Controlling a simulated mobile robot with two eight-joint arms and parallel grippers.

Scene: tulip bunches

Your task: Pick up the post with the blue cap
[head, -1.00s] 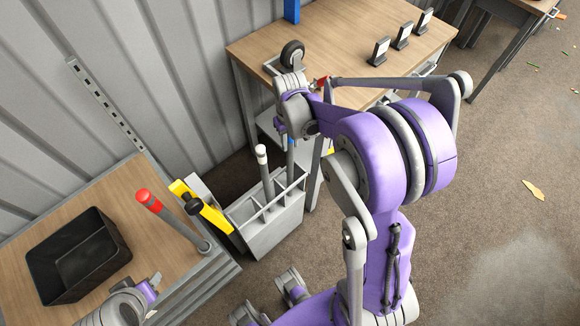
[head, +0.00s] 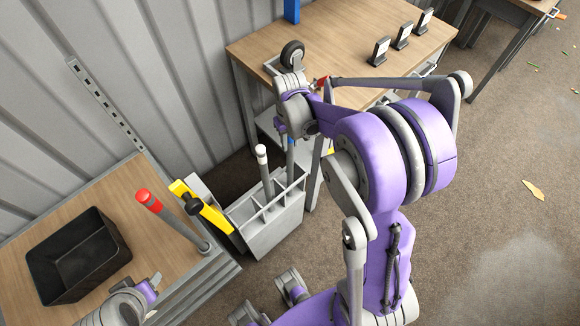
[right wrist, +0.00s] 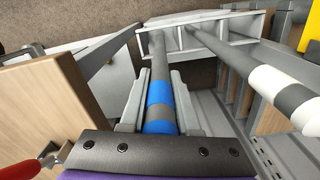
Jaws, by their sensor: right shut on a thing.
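The post with the blue cap (head: 291,143) stands in the grey rack (head: 272,232), mostly hidden by my arm in the head view. In the right wrist view its blue bands (right wrist: 158,122) lie between the two fingers, and its grey shaft runs down into a rack compartment. My right gripper (right wrist: 158,118) is shut on this post near its top; in the head view the gripper (head: 287,128) is above the right part of the rack. Part of my left arm (head: 125,303) shows at the lower left, its jaws unclear.
A white-capped post (head: 262,158) stands in the rack beside the blue one. A red-capped post (head: 165,212) and a yellow tool (head: 205,210) are left of the rack. A black bin (head: 80,258) sits on the left table. A wooden bench (head: 340,40) stands behind.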

